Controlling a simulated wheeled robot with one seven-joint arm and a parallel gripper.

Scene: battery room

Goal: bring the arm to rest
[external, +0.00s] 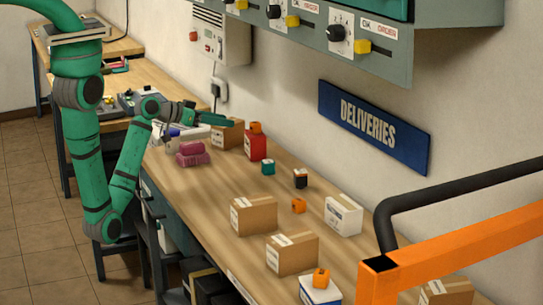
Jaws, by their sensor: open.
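My green arm reaches down from the top left and bends up again to its wrist over the far part of the long wooden bench. My gripper (224,120) is at the end of this arm, pointing right, above the bench top. It is open, and I see nothing held in it. A cardboard box (228,135) and a red box with an orange piece on top (256,143) stand close by, below and to the right of it. Pink bundles (192,154) lie below it. The wrist partly hides pale items behind it.
Several cartons (292,254) and small coloured blocks (299,206) stand along the bench (190,193). An orange frame (450,252) with a black rail is at the right front. A control panel (360,50) overhangs the bench. Tiled floor (35,220) lies open at the left.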

